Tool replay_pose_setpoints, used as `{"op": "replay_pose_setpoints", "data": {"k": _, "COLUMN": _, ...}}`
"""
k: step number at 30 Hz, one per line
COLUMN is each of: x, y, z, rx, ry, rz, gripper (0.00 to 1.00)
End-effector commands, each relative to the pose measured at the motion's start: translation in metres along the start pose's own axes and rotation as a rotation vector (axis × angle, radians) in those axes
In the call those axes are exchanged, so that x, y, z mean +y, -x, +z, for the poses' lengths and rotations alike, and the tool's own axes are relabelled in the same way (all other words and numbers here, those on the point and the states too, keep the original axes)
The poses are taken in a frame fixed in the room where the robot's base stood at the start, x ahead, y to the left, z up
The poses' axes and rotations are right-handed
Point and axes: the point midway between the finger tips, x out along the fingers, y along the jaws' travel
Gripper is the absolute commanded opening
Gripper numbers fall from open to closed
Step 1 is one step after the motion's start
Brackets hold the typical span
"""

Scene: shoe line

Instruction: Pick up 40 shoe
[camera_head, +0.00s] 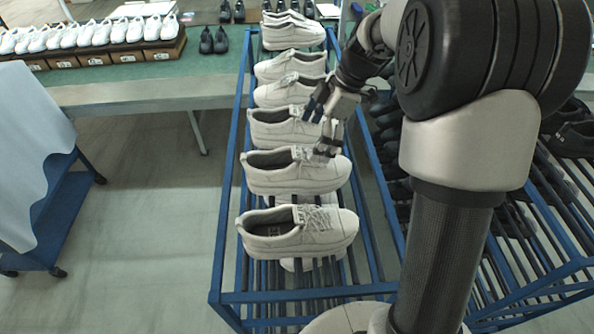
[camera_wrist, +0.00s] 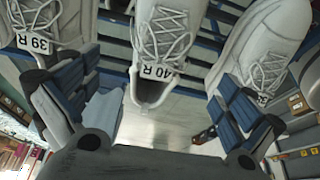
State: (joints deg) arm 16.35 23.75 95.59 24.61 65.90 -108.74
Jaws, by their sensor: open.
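In the wrist view, a white lace-up shoe (camera_wrist: 160,38) with a "40 R" tag is at the top centre, its dark opening towards me. My gripper (camera_wrist: 154,92) is open and empty, with one finger on each side of the line to this shoe. In the head view, my gripper (camera_head: 323,127) hangs over the row of white shoes, around the toe end of the third shoe from the front (camera_head: 265,131). Tags are not legible there, so I cannot be certain this is the 40 shoe. The gap to the shoe is unclear.
A white shoe tagged "39 R" (camera_wrist: 42,22) is close on the left in the wrist view, another (camera_wrist: 262,45) on the right. The shoes stand on a blue rack (camera_head: 232,205). A rack of dark shoes (camera_head: 520,235) is at right; a green table (camera_head: 150,70) is behind.

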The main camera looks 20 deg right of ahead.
Motion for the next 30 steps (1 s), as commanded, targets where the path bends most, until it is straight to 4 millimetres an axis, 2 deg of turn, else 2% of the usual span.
{"op": "replay_pose_setpoints", "data": {"k": 1, "x": -0.001, "y": -0.011, "z": -0.001, "rx": 0.0, "ry": 0.0, "rz": -0.004, "gripper": 1.0}}
{"op": "replay_pose_setpoints", "data": {"k": 4, "x": -0.001, "y": -0.029, "z": 0.0, "rx": 0.0, "ry": -0.001, "rz": -0.004, "gripper": 1.0}}
{"op": "replay_pose_setpoints", "data": {"k": 13, "x": -0.001, "y": -0.053, "z": -0.001, "rx": 0.0, "ry": 0.0, "rz": -0.003, "gripper": 1.0}}
{"op": "replay_pose_setpoints", "data": {"k": 21, "x": -0.001, "y": -0.091, "z": -0.002, "rx": -0.001, "ry": 0.0, "rz": -0.002, "gripper": 1.0}}
{"op": "replay_pose_setpoints", "data": {"k": 30, "x": 0.0, "y": -0.098, "z": -0.001, "rx": -0.001, "ry": -0.001, "rz": 0.001, "gripper": 1.0}}
